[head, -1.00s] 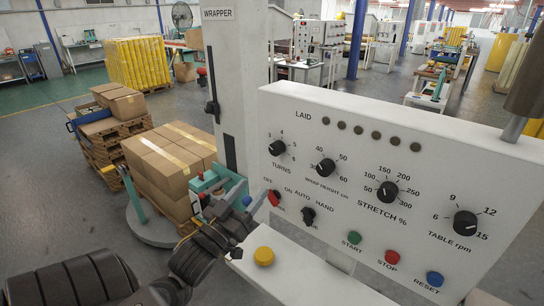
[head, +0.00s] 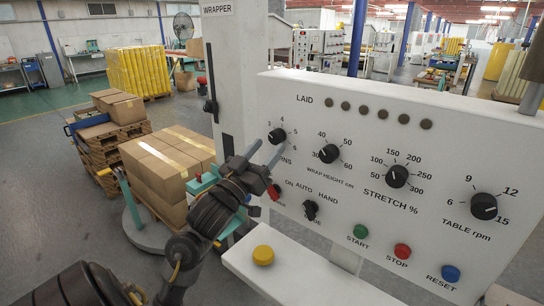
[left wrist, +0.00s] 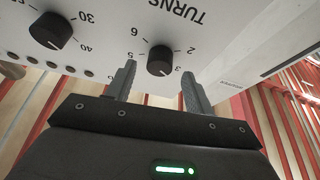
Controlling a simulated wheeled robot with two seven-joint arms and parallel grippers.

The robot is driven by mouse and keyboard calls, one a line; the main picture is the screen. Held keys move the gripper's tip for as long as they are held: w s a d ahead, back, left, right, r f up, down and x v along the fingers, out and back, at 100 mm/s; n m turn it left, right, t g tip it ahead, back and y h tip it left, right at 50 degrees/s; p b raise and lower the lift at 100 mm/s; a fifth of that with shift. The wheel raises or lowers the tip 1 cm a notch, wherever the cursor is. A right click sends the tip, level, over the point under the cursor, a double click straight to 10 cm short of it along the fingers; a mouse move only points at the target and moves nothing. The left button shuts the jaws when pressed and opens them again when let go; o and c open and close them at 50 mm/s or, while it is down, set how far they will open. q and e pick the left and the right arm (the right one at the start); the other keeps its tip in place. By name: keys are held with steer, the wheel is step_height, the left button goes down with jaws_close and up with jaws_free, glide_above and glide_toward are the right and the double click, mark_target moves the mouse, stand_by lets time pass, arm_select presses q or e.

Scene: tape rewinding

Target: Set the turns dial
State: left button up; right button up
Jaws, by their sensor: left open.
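The turns dial (head: 277,136) is a black knob with a white pointer mark at the upper left of the white control panel (head: 400,135). In the left wrist view the dial (left wrist: 160,60) sits between the two fingers, with a gap on each side. My left gripper (head: 268,152) is open just in front of and below the dial, its fingers hiding part of the TURNS label. In the left wrist view its fingertips (left wrist: 159,68) flank the knob and do not visibly touch it. My right gripper is out of view.
The wrap height dial (head: 328,153) is to the right of the turns dial. A red switch (head: 274,192) and a black switch (head: 311,209) sit below. A yellow button (head: 263,255) is on the lower ledge.

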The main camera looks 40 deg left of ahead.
mark_target(277, 137)
arm_select(q)
steer(key=shift+p+x, duration=0.65)
steer(key=shift+x, duration=0.4)
steer(key=shift+w+r, duration=0.2)
steer(key=shift+w, duration=0.15)
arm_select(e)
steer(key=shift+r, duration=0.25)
arm_select(q)
steer(key=c, duration=1)
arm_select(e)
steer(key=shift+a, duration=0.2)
arm_select(q)
steer(key=shift+m, duration=0.3)
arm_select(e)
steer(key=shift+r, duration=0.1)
